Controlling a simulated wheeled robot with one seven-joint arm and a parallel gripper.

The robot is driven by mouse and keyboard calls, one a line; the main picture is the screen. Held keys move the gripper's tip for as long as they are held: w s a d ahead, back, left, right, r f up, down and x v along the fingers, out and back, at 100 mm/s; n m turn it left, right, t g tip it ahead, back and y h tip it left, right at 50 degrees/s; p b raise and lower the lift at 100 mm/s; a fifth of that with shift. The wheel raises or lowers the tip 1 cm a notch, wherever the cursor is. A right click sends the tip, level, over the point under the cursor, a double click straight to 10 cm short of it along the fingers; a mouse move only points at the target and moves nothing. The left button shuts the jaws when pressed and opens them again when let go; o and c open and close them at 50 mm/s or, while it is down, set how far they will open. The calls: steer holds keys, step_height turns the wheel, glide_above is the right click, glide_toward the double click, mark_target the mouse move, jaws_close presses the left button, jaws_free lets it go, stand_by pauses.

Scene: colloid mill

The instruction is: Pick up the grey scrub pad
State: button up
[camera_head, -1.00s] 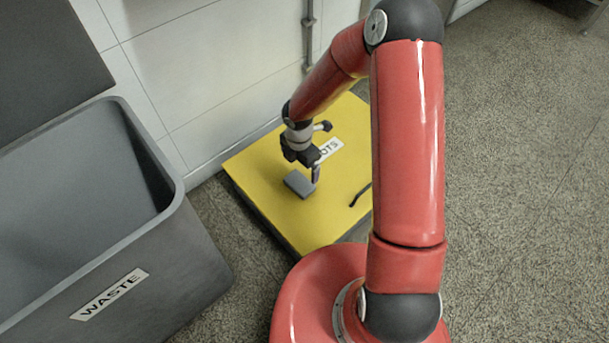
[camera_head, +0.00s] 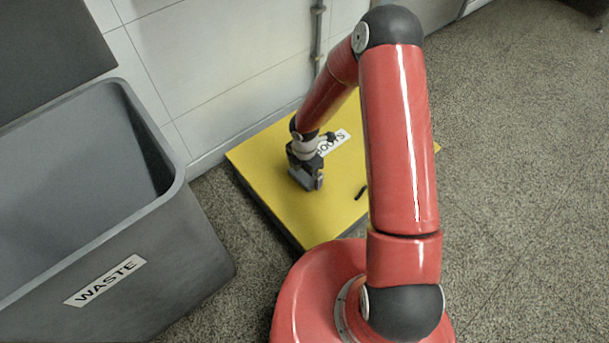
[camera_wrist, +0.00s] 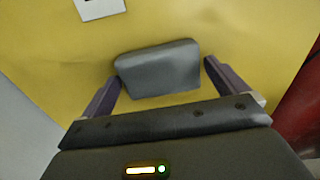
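The grey scrub pad (camera_wrist: 158,72) lies on the yellow platform (camera_wrist: 240,20) in the wrist view. My gripper (camera_wrist: 162,75) is open, with one finger to the left of the pad and the other to its right. The left finger is very near the pad's edge; I cannot tell if it touches. A small gap shows at the right finger. In the head view my gripper (camera_head: 307,182) is low over the platform, and the pad (camera_head: 298,181) is mostly hidden by it.
A grey bin marked WASTE (camera_head: 150,240) stands to the left of the platform. A small dark object (camera_head: 361,193) lies on the platform to the right of my gripper. A white label (camera_head: 338,141) is behind the gripper. A tiled wall (camera_head: 220,60) rises behind.

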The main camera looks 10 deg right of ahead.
steer(key=c, duration=0.7)
steer(key=shift+r, duration=0.1)
